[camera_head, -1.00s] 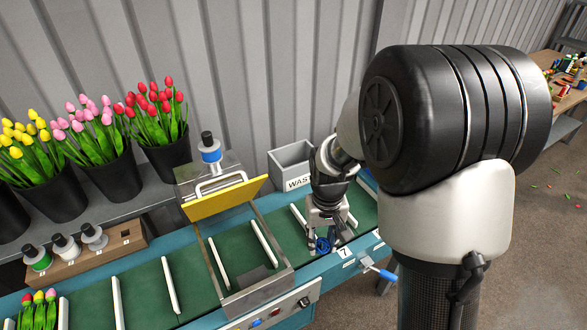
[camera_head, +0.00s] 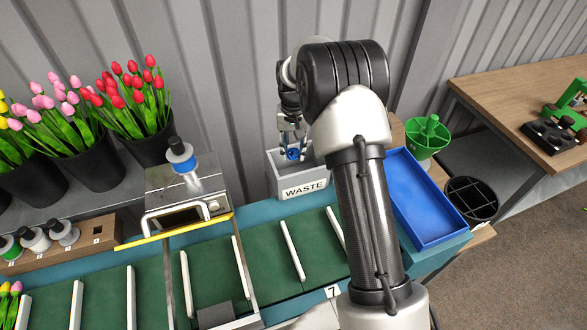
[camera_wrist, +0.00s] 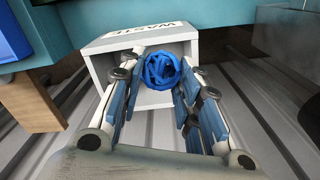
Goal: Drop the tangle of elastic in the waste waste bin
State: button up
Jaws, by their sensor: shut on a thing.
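The tangle of elastic is a round blue bundle of bands (camera_wrist: 161,71), held between the fingertips of my gripper (camera_wrist: 160,80) in the wrist view. In the head view the tangle (camera_head: 293,154) shows small and blue under my gripper (camera_head: 292,140). My gripper is shut on it. The waste bin (camera_head: 303,187) is a grey open box with a WASTE label on its front. The tangle is over the bin's opening in the head view. The bin also shows behind the tangle in the wrist view (camera_wrist: 101,62). How deep the tangle hangs relative to the rim is hard to tell.
A blue tray (camera_head: 428,212) lies right of my arm, with a green spool holder (camera_head: 427,140) and a black divided pot (camera_head: 471,198) nearby. The green conveyor (camera_head: 275,265) with white dividers runs in front. A yellow-edged steel press (camera_head: 190,195) stands left of the bin.

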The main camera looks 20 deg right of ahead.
jog(key=w+d+f+m+b, duration=0.2)
jog(key=w+d+f+b, duration=0.2)
jog(key=f, duration=0.3)
jog(key=shift+w+d+f+b, duration=0.3)
jog(key=shift+d+f, duration=0.1)
jog(key=shift+d, duration=0.2)
jog(key=o, duration=1)
jog(key=shift+c, duration=0.2)
notch_tip(320, 180, up, 12)
